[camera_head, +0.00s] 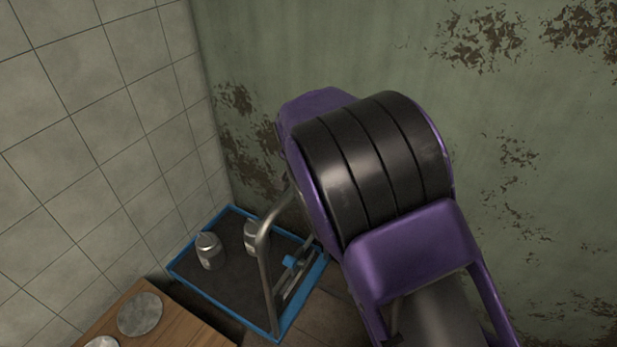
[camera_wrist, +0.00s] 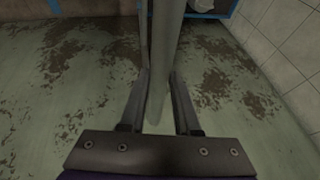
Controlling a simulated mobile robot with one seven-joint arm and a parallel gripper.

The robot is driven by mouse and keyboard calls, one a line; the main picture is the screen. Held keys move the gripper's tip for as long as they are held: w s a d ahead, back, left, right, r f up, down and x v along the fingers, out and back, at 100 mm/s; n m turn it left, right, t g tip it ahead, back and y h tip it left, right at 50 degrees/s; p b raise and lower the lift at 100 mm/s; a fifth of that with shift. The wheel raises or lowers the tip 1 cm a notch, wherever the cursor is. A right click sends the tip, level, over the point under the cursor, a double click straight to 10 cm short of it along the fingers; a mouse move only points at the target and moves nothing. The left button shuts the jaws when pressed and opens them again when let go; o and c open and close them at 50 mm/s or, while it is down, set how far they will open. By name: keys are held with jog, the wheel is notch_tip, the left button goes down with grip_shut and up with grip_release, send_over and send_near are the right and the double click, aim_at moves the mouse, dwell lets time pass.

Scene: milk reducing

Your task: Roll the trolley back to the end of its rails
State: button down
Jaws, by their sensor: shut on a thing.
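The trolley (camera_head: 180,278) is a low platform with a blue rim and a dark deck, in the corner between the tiled wall and the peeling green wall. Its grey metal handle (camera_head: 264,270) rises from the near side and bends right, behind my arm. In the wrist view, my gripper (camera_wrist: 159,85) has one finger on each side of the grey handle bar (camera_wrist: 166,50) and is shut on it. A blue edge (camera_wrist: 210,14) shows at the top there. My arm hides the gripper in the head view.
Two metal cans, one at the left (camera_head: 209,252) and one partly behind the handle (camera_head: 250,238), stand on the deck. A wooden surface (camera_head: 180,328) with round metal discs (camera_head: 140,314) is close in front. The tiled wall (camera_head: 90,150) bounds the left. Rails cannot be made out.

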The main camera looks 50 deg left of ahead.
jog(key=shift+a+r, duration=0.2)
jog(key=shift+a, duration=0.15)
jog(key=c, duration=0.6)
grip_release()
jog(key=shift+s+a, duration=0.1)
jog(key=shift+f, duration=0.1)
jog(key=v, duration=1.7)
jog(key=shift+s, duration=0.1)
